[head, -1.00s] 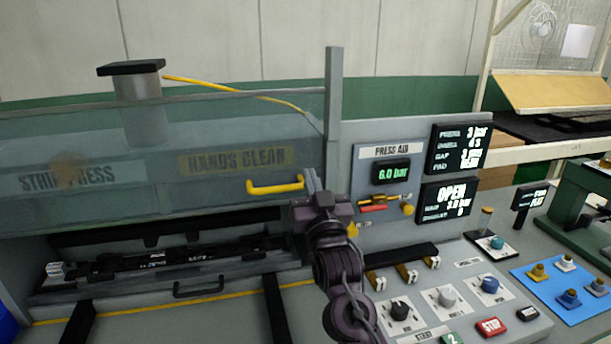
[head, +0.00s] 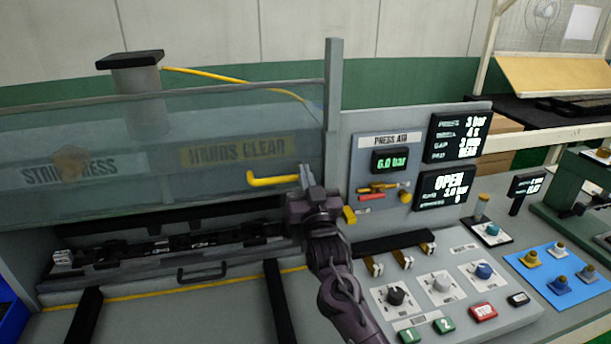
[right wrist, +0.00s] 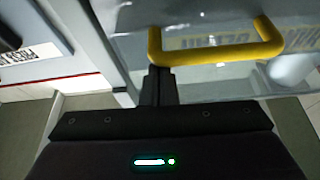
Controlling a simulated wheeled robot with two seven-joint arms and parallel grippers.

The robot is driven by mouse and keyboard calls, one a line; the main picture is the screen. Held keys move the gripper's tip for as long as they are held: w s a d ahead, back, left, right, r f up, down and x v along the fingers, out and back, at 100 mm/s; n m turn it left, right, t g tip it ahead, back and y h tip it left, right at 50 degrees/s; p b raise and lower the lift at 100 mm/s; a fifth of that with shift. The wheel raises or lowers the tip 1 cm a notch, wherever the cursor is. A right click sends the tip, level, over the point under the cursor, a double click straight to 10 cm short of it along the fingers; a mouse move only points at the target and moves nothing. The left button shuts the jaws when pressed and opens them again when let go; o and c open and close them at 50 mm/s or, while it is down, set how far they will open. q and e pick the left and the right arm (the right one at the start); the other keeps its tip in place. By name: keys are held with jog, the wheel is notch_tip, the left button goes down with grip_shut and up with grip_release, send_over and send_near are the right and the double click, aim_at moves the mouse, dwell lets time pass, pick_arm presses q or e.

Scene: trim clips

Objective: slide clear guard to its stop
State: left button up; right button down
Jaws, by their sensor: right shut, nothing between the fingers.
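The clear guard (head: 90,118) is a see-through panel across the front of the press in the head view, over the upper part of its opening. Its yellow handle (head: 273,180) is near its lower right and also shows in the right wrist view (right wrist: 215,53). My right gripper (head: 307,178) is shut and empty at the right end of the handle. In the right wrist view its fingers (right wrist: 158,84) are just below the handle's left end; whether they touch it I cannot tell. The guard's stop cannot be made out. My left gripper is not in view.
An upright grey post (head: 333,100) stands at the guard's right end. A panel with displays (head: 450,137) stands to its right, above a console with knobs and a red STOP button (head: 483,312). A drawer-like tray with a dark handle (head: 202,273) is below the opening.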

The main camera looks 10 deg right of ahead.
notch_tip(320, 180, down, 12)
jog(key=b, duration=0.8)
jog(key=shift+f, duration=0.25)
jog(key=shift+r, duration=0.1)
